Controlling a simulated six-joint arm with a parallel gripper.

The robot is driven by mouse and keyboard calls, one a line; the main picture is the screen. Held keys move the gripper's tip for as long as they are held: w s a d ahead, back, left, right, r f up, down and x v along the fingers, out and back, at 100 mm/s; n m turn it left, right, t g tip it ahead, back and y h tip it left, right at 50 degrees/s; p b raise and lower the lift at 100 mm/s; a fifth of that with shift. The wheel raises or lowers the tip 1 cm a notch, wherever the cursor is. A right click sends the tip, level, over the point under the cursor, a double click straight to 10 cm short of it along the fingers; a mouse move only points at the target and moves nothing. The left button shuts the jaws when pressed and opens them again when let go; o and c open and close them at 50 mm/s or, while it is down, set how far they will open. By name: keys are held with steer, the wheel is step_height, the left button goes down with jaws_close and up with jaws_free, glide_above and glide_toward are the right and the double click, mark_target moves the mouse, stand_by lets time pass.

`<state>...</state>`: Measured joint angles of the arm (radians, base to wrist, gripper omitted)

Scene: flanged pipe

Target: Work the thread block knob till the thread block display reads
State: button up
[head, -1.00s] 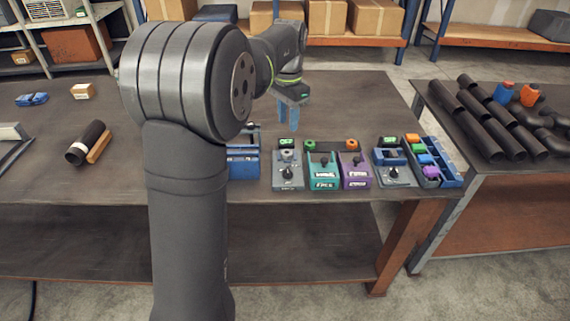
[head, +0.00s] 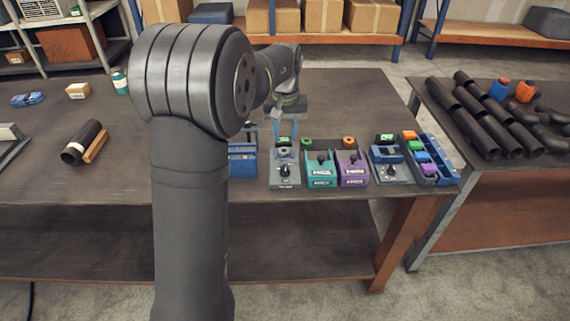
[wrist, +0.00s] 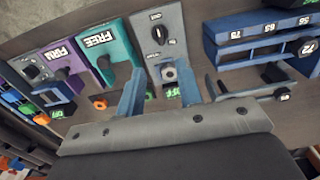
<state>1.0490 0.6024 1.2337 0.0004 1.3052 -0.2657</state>
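A grey block (head: 285,183) with a dark knob (head: 285,169) on its front face stands left of the teal block; I take it for the thread block, but its name is not legible. In the wrist view the grey block (wrist: 151,19) shows its dark knob (wrist: 159,35), a pale round fitting (wrist: 168,73) and a small green-lit display (wrist: 172,93) that seems to read OFF. My gripper (head: 284,137) is over the rear of this block. In the wrist view my gripper (wrist: 172,80) is open, its blue fingers apart on either side of the fitting, with nothing held.
A teal block (head: 321,180) marked FREE and a purple block (head: 352,180) stand close on the right. Another grey unit with a knob (head: 391,172) and a blue bin (head: 437,172) lie beyond. A blue rack (head: 243,166) is close on the left. The table behind is mostly clear.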

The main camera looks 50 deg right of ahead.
mark_target(285, 167)
step_height(285, 167, down, 12)
stand_by(0.4)
jaws_close()
